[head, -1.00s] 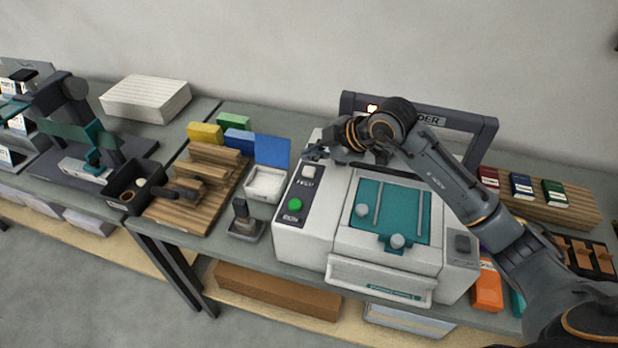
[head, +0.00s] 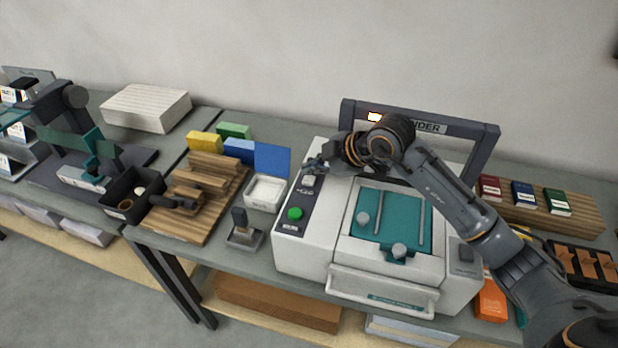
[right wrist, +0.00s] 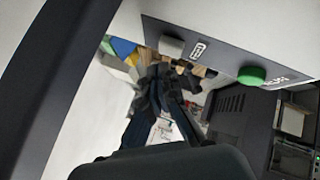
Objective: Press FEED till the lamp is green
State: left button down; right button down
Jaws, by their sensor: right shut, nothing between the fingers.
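The grey-white machine (head: 312,248) has a dark button strip on its left side. A pale square button (head: 308,181) sits at the strip's far end, with a label below it too small to read surely; it also shows in the right wrist view (right wrist: 171,46). A round green button (head: 295,213) sits nearer the front. My left gripper is out of view.
A teal plate with knobs (head: 400,222) lies on the machine's top. Left of it stand a white tray (head: 265,192), a stamp-like tool (head: 242,230) and a stepped wooden rack (head: 205,190). Small books (head: 522,193) stand in a wooden holder at right.

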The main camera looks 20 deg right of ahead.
aim_at(312, 180)
jog(key=shift+f, duration=0.15)
dwell(0.5)
jog(key=shift+f, duration=0.25)
jog(key=shift+f+b, duration=0.55)
jog(key=shift+f, duration=0.05)
dwell(0.7)
jog(key=shift+r, duration=0.15)
jog(key=shift+r+p, duration=0.85)
notch_tip(312, 180, up, 5)
jog(key=p, duration=0.4)
jog(key=shift+r, duration=0.1)
